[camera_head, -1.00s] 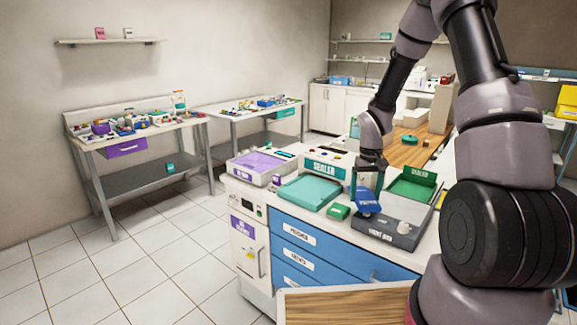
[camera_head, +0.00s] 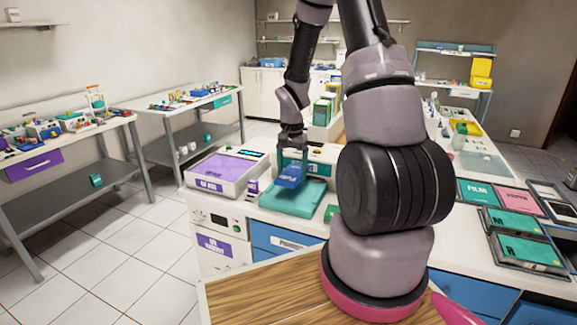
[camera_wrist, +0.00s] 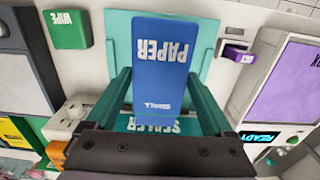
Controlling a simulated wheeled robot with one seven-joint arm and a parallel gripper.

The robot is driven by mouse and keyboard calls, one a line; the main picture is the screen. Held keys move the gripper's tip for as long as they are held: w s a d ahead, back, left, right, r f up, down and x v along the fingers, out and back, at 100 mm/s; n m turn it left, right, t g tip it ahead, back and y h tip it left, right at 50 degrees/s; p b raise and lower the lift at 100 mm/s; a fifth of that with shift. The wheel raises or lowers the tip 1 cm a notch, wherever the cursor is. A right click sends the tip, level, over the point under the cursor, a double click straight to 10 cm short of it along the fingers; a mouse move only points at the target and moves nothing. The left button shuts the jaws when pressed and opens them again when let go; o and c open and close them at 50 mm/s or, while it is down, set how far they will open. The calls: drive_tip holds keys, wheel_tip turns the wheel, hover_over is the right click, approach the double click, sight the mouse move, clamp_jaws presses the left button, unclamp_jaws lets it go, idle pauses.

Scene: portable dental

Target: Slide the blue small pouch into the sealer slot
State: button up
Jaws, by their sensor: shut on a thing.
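The blue small pouch (camera_head: 292,176), printed PAPER and SMALL, is held in my gripper (camera_head: 291,150). In the wrist view the pouch (camera_wrist: 165,60) lies between my two teal fingers, its far end reaching over the sealer's teal tray. In the head view it hangs tilted above the teal tray (camera_head: 290,203) of the white sealer (camera_head: 324,153). The sealer's label strip (camera_wrist: 140,124) shows beneath the pouch in the wrist view. The slot itself is hidden, so I cannot tell whether the pouch touches it.
A purple-topped device (camera_head: 225,170) stands left of the sealer. A green wipe packet (camera_wrist: 68,30) lies beside the tray. FILM and PAPER bins (camera_head: 478,192) sit on the counter at right. My arm covers part of the counter right of the sealer.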

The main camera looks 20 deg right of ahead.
sight(297, 188)
drive_tip(key=shift+d+f, duration=0.1)
drive_tip(key=shift+f, duration=2.9)
drive_tip(key=shift+w+d, duration=1.6)
drive_tip(key=shift+f, duration=0.1)
drive_tip(key=o, duration=1.1)
drive_tip(key=shift+o, duration=0.2)
